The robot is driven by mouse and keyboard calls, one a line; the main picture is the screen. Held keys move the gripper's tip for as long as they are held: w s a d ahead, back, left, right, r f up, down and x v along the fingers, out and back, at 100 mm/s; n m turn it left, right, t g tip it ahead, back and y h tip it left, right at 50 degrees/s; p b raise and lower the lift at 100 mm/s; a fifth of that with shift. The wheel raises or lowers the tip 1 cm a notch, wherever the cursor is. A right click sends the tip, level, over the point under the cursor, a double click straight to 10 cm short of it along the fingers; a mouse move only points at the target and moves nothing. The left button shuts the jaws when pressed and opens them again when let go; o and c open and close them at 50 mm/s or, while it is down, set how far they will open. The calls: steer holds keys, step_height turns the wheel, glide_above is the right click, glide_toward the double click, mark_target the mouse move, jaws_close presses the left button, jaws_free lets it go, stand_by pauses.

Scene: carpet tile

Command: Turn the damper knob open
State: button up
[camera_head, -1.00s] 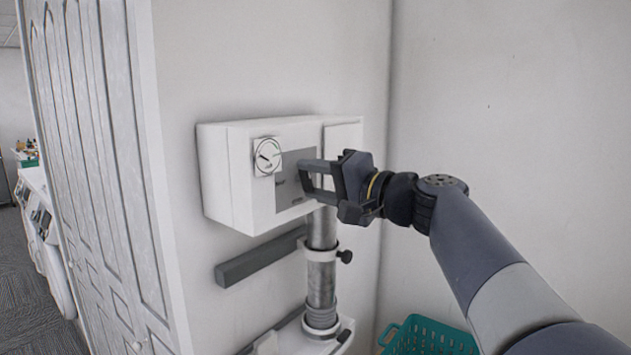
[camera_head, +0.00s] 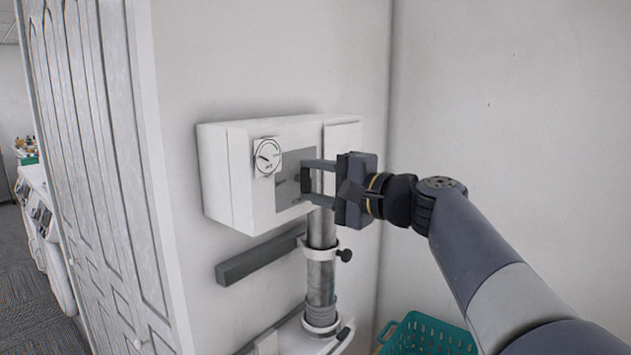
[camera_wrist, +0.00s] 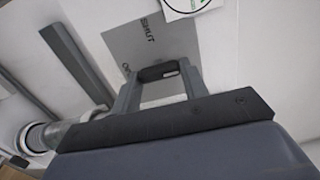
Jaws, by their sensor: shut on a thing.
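The damper knob (camera_wrist: 158,72) is a dark bar between my fingertips in the wrist view. It sits on a grey plate (camera_wrist: 140,42) marked SHUT, with a second, partly hidden label beside the knob. In the head view, the knob (camera_head: 306,181) shows dark between the fingertips, in front of the grey plate (camera_head: 287,190) on the white wall box (camera_head: 232,170). My gripper (camera_head: 309,182) is shut on the knob from the right; it also shows in the wrist view (camera_wrist: 160,84). The knob's exact angle against the labels is hard to tell.
A round gauge (camera_head: 267,156) is at the box's upper front. A metal pipe (camera_head: 321,270) with a clamp runs down below the box. A grey bar (camera_head: 258,262) is on the wall. A teal basket (camera_head: 430,337) stands low at right, and a panelled cabinet (camera_head: 95,150) at left.

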steer(key=o, duration=1)
steer(key=b+v, duration=0.2)
steer(key=v, duration=0.9)
steer(key=shift+b, duration=0.35)
steer(key=shift+a, duration=0.1)
steer(key=p+x, duration=0.2)
steer(key=x, duration=0.9)
steer(key=shift+p, duration=0.4)
